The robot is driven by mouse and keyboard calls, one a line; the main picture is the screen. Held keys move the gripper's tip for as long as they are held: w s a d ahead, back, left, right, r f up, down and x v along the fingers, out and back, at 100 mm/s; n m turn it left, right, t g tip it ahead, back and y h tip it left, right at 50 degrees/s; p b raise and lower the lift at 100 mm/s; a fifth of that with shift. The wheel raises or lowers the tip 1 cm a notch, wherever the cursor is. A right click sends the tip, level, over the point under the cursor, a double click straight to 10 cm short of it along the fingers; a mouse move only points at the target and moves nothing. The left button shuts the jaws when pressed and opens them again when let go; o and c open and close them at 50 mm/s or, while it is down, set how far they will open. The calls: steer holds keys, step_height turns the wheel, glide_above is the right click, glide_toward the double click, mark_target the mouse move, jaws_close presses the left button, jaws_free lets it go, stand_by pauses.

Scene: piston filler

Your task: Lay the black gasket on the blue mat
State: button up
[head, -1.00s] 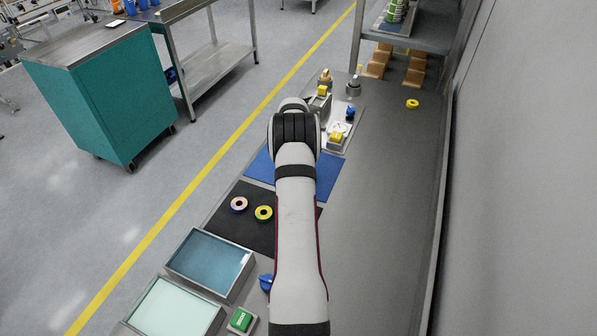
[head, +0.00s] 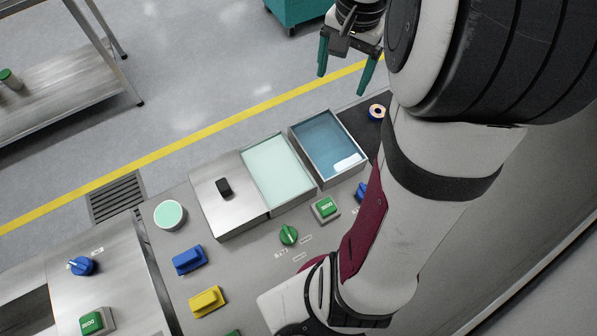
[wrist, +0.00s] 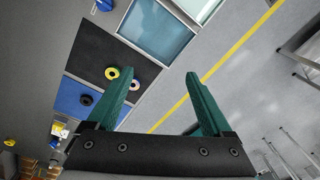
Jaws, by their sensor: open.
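The black gasket (wrist: 86,100) shows in the wrist view as a small dark ring lying flat on the blue mat (wrist: 68,92), within its visible edges. The blue mat is partly hidden by my gripper in that view. My gripper (wrist: 160,76) has two teal fingers spread wide, with nothing between them. In the head view my gripper (head: 344,68) hangs open at the top, over the floor side of the bench and apart from the mats. The head view does not show the gasket or the blue mat.
A black mat (wrist: 90,45) beside the blue one holds a yellow ring (wrist: 112,73) and an orange-and-white ring (wrist: 135,85). Open trays with blue (head: 325,145) and pale green (head: 275,170) contents stand on the bench, near knobs and buttons. Open floor lies beyond the bench edge.

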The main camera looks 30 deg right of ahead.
steer(key=s+a+f+n+y, duration=0.1)
steer(key=s+a+n, duration=0.2)
steer(key=s+a, duration=0.5)
steer(key=s+a+f+n+g, duration=0.1)
steer(key=s+a+n, duration=0.2)
steer(key=s+a, duration=0.6)
steer(key=a, duration=0.4)
steer(key=shift+s+a+y, duration=0.15)
steer(key=shift+a+y, duration=0.1)
steer(key=shift+y, duration=0.15)
